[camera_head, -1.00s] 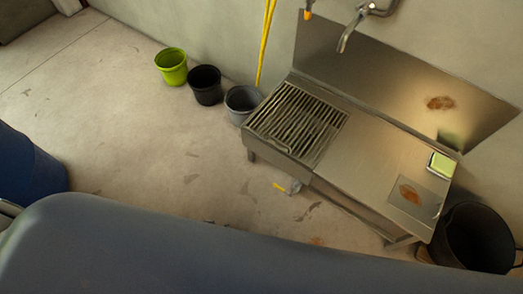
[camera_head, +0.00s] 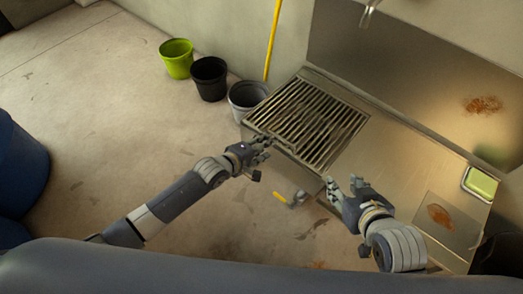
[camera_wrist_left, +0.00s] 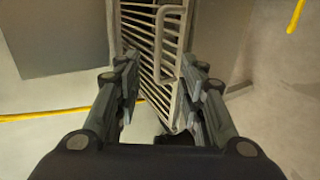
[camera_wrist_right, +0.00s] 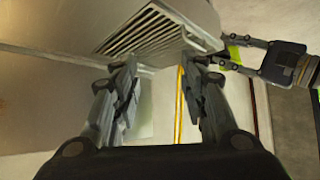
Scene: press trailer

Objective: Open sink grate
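The sink grate (camera_head: 308,118) lies flat and closed over the left end of the steel sink (camera_head: 405,148). Its bar handle (camera_wrist_left: 160,45) shows in the left wrist view, between and beyond the open fingers. My left gripper (camera_head: 262,148) is open and empty at the sink's front left edge, close to the grate; it cannot be told whether it touches. My right gripper (camera_head: 345,188) is open and empty near the sink's front edge, right of the grate. The grate (camera_wrist_right: 150,32) also shows beyond the right gripper in the right wrist view.
A grey bucket (camera_head: 246,95), a black bucket (camera_head: 209,78) and a green bucket (camera_head: 176,58) stand left of the sink. A yellow pole (camera_head: 272,40) leans on the wall. A green sponge (camera_head: 481,183) lies at the sink's right.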

